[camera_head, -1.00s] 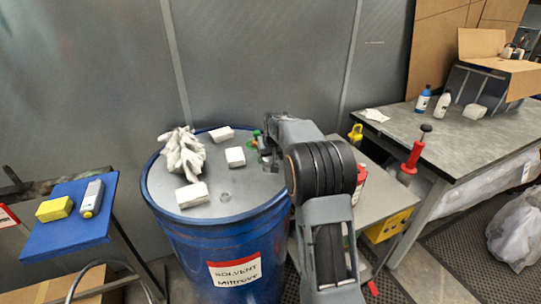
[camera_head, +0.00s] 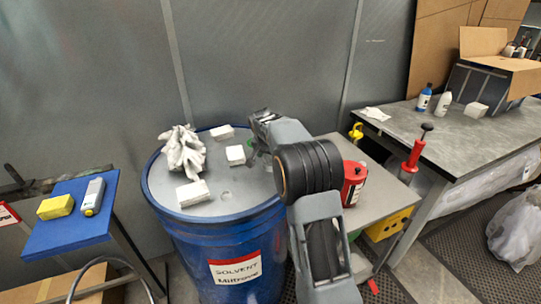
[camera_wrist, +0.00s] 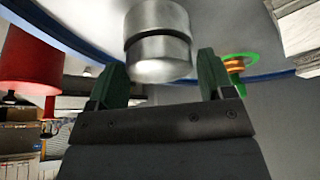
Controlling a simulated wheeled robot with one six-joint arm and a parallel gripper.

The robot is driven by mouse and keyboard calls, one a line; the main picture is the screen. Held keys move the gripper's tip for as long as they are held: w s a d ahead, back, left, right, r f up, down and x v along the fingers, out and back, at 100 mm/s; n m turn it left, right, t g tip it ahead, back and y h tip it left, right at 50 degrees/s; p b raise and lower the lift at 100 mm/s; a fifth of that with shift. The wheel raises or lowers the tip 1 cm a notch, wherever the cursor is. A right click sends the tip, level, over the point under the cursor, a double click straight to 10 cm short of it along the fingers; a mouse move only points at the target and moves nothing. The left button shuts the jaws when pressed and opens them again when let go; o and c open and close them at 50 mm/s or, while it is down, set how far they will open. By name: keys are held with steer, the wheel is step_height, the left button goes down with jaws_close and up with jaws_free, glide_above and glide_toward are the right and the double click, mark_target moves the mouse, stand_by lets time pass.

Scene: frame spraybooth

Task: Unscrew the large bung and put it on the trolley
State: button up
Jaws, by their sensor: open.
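The blue solvent drum (camera_head: 160,205) has a grey top. In the wrist view, a shiny steel cylinder (camera_wrist: 158,42), apparently the large bung, is just ahead of and between the green fingertips of my gripper (camera_wrist: 162,68). They are spread, and I cannot tell whether they touch it. In the head view my gripper (camera_head: 254,148) is over the back right of the drum, mostly hidden by my wrist. A green ring with a brass-coloured piece (camera_wrist: 236,64) lies right of the fingers in the wrist view. The grey trolley top (camera_head: 388,186) stands right of the drum.
White blocks (camera_head: 193,193) and a crumpled white rag (camera_head: 182,150) lie on the drum. A red can (camera_head: 354,184) stands on the trolley near my arm. A blue stand (camera_head: 70,230) is at left, a workbench (camera_head: 450,130) at right.

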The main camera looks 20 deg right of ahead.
steer(key=shift+c, duration=0.4)
steer(key=c, duration=0.5)
steer(key=shift+d+n+t+y+p, duration=0.1)
steer(key=shift+n+t+y+p, duration=0.25)
steer(key=shift+n, duration=0.8)
steer(key=shift+n+t+y+p, duration=0.1)
steer(key=shift+n+y, duration=0.35)
steer(key=shift+n, duration=0.7)
steer(key=shift+n, duration=0.5)
steer(key=n+y, duration=0.1)
steer(key=n, duration=0.2)
steer(key=shift+n+y+p, duration=0.3)
steer(key=shift+y, duration=0.1)
steer(key=shift+d+f+n+y, duration=0.1)
steer(key=shift+n+y, duration=0.2)
steer(key=shift+n, duration=0.4)
steer(key=shift+n+y+b, duration=0.35)
steer(key=shift+n+y, duration=0.25)
steer(key=shift+n, duration=1)
